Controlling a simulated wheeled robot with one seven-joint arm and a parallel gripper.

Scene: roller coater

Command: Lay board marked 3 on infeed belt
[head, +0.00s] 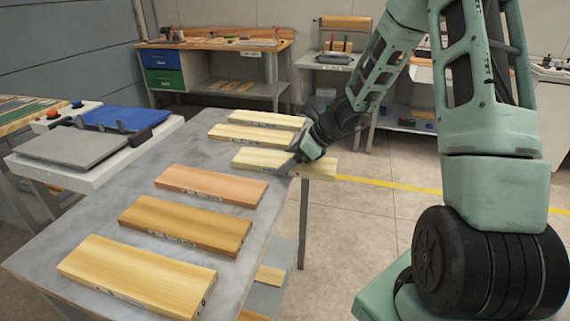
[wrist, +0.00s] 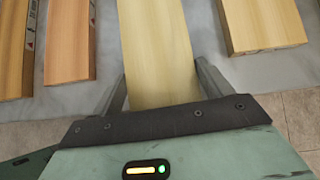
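Several wooden boards lie in a row on the grey stone-topped table (head: 100,226). Labels show on their edges, but I cannot read the numbers. My gripper (head: 289,166) is at the pale yellow board (head: 252,160), third from the back; its right end reaches past the table edge. The infeed belt is likely the blue surface (head: 127,114) of the machine at left, which is bare.
A reddish board (head: 210,182), a brown board (head: 180,219) and a yellow board (head: 140,270) lie nearer. Two pale boards (head: 252,136) (head: 258,118) lie behind. A grey plate (head: 75,148) sits before the blue surface. A workbench (head: 215,45) stands at the back.

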